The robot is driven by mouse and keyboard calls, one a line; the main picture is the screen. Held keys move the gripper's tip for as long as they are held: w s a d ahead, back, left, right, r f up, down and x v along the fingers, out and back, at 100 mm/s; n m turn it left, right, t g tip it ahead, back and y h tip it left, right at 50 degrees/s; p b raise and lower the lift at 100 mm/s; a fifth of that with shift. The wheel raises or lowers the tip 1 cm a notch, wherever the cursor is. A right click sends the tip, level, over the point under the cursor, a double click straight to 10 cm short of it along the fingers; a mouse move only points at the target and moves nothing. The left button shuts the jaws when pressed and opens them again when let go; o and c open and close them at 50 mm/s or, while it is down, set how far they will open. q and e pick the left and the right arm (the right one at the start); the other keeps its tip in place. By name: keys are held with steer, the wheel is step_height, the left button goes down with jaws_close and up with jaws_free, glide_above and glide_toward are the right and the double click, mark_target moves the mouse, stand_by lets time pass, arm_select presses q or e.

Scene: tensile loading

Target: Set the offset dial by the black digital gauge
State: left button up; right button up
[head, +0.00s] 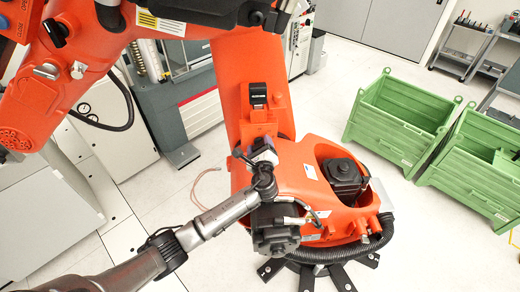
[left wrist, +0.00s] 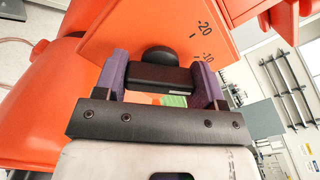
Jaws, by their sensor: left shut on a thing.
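In the left wrist view an orange panel (left wrist: 215,40) carries black scale marks reading -20 and -10. A black block-shaped knob (left wrist: 160,76), with a rounded dark part behind it, sits in front of this panel. My left gripper (left wrist: 160,82) has its two purple fingers shut on the knob's sides. In the head view my left gripper (head: 262,152) is at the front of the orange machine, small and partly hidden by its own wrist. A black device with a pale label or display (head: 258,93) is higher on the orange column; I cannot read it. My right gripper is not in view.
The large orange machine arm (head: 240,70) stands close around my left arm, with black cables at its base (head: 345,250). Green bins (head: 400,125) stand at the right. Grey cabinets are at the left. Pale floor is open between the machine and the bins.

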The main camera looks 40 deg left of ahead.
arm_select(q)
steer(key=shift+n+b, duration=0.6)
steer(key=shift+n, duration=0.4)
steer(key=o, duration=0.9)
steer(key=shift+d, duration=0.1)
steer(key=shift+b+v, duration=1)
steer(key=shift+v, duration=5.9)
